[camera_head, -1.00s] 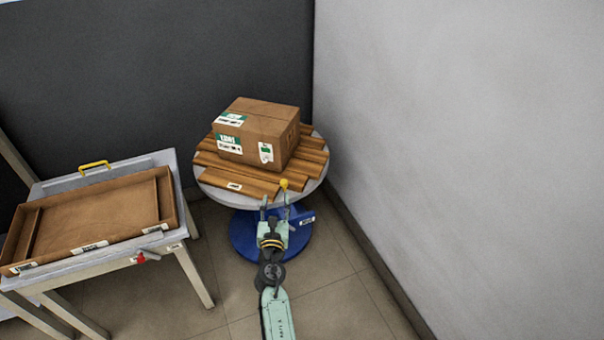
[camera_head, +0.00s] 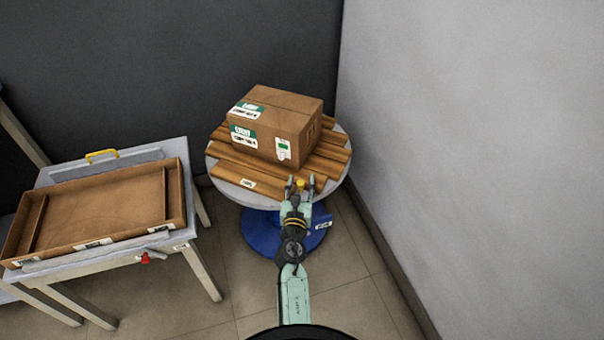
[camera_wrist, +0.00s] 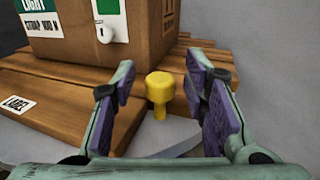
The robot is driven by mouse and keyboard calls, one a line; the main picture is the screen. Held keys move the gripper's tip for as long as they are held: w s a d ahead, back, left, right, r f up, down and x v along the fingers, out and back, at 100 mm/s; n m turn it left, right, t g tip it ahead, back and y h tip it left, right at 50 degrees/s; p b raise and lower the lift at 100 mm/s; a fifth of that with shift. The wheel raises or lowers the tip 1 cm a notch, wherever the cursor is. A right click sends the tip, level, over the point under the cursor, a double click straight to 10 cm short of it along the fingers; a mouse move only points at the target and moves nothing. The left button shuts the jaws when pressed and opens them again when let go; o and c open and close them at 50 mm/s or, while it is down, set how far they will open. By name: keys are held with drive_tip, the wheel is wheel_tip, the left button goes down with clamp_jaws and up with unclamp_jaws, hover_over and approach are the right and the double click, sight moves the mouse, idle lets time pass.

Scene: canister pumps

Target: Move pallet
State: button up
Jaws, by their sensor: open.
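The wooden slatted pallet (camera_head: 236,171) lies on a round grey table (camera_head: 336,176) with a cardboard box (camera_head: 276,124) on top of it. A yellow knob (camera_wrist: 159,92) stands at the pallet's near edge; it also shows in the head view (camera_head: 300,184). My gripper (camera_head: 300,182) is open, at the table's near edge. In the wrist view its fingers (camera_wrist: 162,90) are spread to the left and right of the knob, which shows between them, apart from both. Whether the knob is fixed to the pallet or to the table cannot be told.
The round table stands on a blue base (camera_head: 262,232). A grey side table (camera_head: 150,160) at left holds a shallow brown tray (camera_head: 92,243) with inner dividers. A yellow handle (camera_head: 101,155) is behind the tray. A light wall (camera_head: 480,150) is close on the right.

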drive_tip(key=shift+w, duration=0.3)
drive_tip(key=shift+s, duration=0.1)
drive_tip(key=shift+c, duration=0.7)
clamp_jaws()
drive_tip(key=shift+r, duration=0.1)
